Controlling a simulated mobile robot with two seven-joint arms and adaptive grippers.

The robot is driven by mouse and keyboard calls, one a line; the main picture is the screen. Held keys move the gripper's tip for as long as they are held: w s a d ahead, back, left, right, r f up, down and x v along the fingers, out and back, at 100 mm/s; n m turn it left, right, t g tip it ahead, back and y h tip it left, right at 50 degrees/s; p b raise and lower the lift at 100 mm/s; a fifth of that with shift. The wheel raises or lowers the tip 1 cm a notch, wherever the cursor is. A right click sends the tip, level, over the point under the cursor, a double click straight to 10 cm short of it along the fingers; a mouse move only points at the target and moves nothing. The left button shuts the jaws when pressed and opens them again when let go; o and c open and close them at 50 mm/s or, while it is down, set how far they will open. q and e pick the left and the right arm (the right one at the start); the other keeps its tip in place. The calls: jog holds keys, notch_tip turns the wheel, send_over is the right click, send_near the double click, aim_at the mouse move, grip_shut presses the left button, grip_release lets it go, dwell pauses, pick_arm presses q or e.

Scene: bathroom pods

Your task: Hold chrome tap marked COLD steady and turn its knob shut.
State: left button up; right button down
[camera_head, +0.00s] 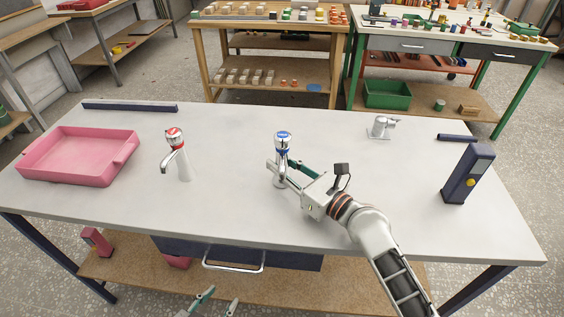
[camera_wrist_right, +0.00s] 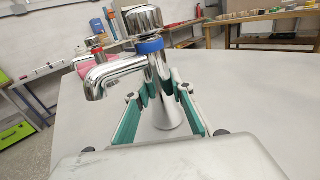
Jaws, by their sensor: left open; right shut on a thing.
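The chrome tap with the blue band (camera_head: 283,146) stands upright near the middle of the grey-white table. I take it for the cold tap; its knob has a blue marking on top. My right gripper (camera_head: 280,177) is shut on the tap's body, below the knob. In the right wrist view the green fingers sit on both sides of the chrome column (camera_wrist_right: 163,85), just under the blue band, with the spout pointing left. My left gripper (camera_head: 215,304) is open and empty, low in the head view, in front of the table's front edge.
A second chrome tap with a red top (camera_head: 177,150) stands to the left. A pink tray (camera_head: 72,178) lies at the far left. A small chrome fitting (camera_head: 381,126) and a dark blue upright device (camera_head: 467,176) are to the right. The drawer handle (camera_head: 233,267) sticks out in front.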

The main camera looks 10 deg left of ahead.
dwell(0.9)
jog(key=c, duration=1.9)
grip_release()
jog(key=shift+f, duration=0.2)
grip_shut()
